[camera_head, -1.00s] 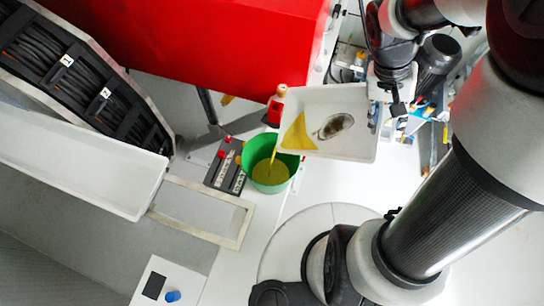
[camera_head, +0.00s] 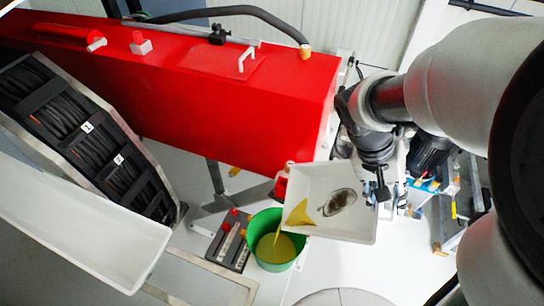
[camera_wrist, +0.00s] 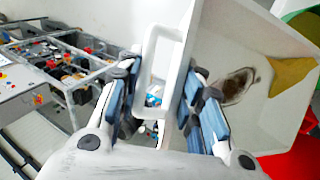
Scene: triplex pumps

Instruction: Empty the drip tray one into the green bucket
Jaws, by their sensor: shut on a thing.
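The drip tray (camera_head: 326,226) is a white, shallow, square tray, tilted with its left corner low over the green bucket (camera_head: 262,222). Yellow liquid lies in that corner, and a thin stream runs from it into the bucket, where yellow liquid (camera_head: 276,248) stands. A dark brown stain (camera_head: 340,201) marks the tray's floor. My gripper (camera_head: 379,190) is at the tray's right side. In the wrist view my gripper (camera_wrist: 160,88) is shut on the tray's white loop handle (camera_wrist: 160,60); the tray (camera_wrist: 225,50) extends right, and part of the green bucket (camera_wrist: 306,24) shows beyond it.
A large red housing (camera_head: 200,90) stands behind the bucket. A red bottle (camera_head: 282,184) is close to the tray's left edge, and a dark block with red knobs (camera_head: 230,240) stands left of the bucket. A long white trough (camera_head: 80,220) lies at left.

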